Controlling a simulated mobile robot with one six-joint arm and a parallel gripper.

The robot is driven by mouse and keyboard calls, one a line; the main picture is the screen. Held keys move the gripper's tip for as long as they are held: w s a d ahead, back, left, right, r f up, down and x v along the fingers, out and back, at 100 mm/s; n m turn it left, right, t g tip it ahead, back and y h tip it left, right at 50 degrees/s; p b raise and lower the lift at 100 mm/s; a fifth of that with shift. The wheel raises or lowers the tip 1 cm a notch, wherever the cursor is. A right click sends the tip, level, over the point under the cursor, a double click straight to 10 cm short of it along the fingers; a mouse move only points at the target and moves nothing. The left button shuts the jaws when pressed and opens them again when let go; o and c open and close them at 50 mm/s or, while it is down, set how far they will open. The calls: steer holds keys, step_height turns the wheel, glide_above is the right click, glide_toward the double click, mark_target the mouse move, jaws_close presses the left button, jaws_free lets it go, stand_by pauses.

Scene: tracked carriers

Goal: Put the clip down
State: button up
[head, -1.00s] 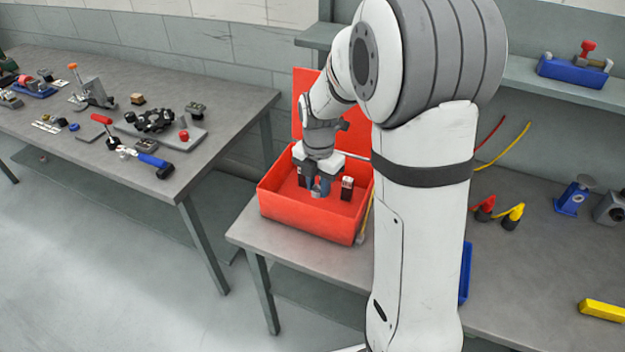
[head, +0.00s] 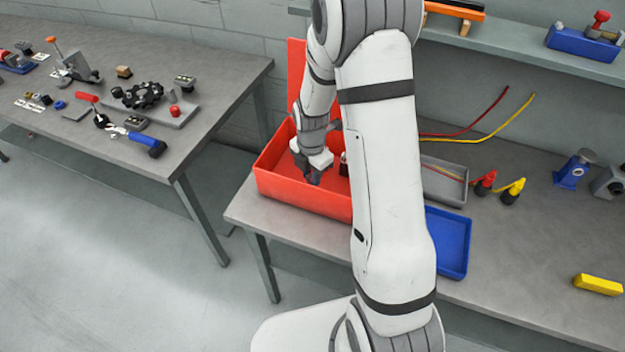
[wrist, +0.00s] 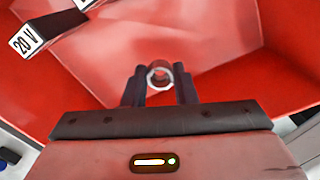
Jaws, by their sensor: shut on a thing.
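My gripper (head: 313,177) is over the open red box (head: 300,196), its tips at or just below rim height. In the wrist view my gripper (wrist: 159,88) is shut on a small, round, ring-like grey part, seemingly the clip (wrist: 159,70). The clip is held between the fingertips, with the red box floor (wrist: 205,35) behind it. The height of the clip above that floor cannot be told. In the head view the clip is too small to make out.
A block marked 20 V (wrist: 27,41) is in the box at the wrist view's upper left. The box's lid (head: 297,75) stands open. A blue tray (head: 448,242) and a grey tray (head: 445,183) lie to the right. The left table (head: 165,150) holds several parts.

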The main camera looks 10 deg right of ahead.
mark_target(311, 179)
steer(key=shift+f+p, duration=0.3)
steer(key=shift+f, duration=1.6)
steer(key=shift+f, duration=0.2)
steer(key=o, duration=1)
steer(key=shift+r, duration=0.15)
